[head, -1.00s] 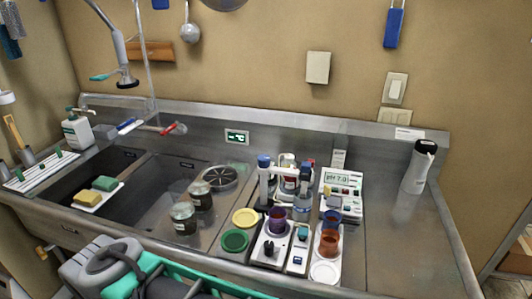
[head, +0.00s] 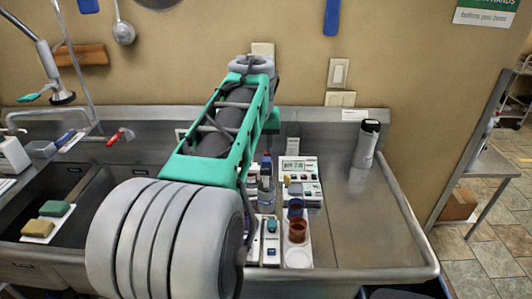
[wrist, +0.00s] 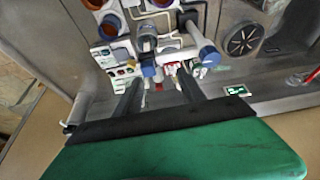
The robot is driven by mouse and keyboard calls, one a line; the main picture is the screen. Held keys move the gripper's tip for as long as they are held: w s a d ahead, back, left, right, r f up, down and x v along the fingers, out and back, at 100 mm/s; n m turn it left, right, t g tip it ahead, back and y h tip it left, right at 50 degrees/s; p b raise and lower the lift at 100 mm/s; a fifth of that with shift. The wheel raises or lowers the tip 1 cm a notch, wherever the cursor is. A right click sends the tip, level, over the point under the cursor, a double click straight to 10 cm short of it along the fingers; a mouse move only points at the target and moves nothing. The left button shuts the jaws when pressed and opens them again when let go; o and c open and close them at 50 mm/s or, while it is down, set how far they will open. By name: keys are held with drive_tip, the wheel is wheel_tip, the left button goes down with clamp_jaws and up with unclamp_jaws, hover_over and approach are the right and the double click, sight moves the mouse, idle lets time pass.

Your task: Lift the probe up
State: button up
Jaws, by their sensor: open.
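A slim probe with a dark blue cap (head: 267,163) stands above a clear beaker (head: 266,194) beside the pH meter (head: 299,172). In the wrist view, a blue cap (wrist: 148,70) that looks like the probe's shows near the left finger. A white cylinder with a blue end (wrist: 209,57) shows near the right finger; my arm hides it in the head view. My gripper (wrist: 160,76) is open, its two dark fingers apart, with small red and white items beyond them. I cannot tell whether a finger touches anything.
A blue cup (head: 295,207) and an amber cup (head: 297,230) stand in a row on the right. A grey flask (head: 366,145) stands farther right, with clear counter around it.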

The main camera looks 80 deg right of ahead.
sight(266, 160)
drive_tip(key=d+f, duration=0.1)
drive_tip(key=f, duration=0.1)
drive_tip(key=s+d+f, duration=0.1)
drive_tip(key=f, duration=0.1)
drive_tip(key=d+f+p, duration=0.1)
drive_tip(key=f, duration=0.1)
drive_tip(key=shift+s+d+f, duration=0.3)
drive_tip(key=shift+d+f, duration=0.05)
drive_tip(key=shift+d, duration=0.05)
clamp_jaws()
idle(1.1)
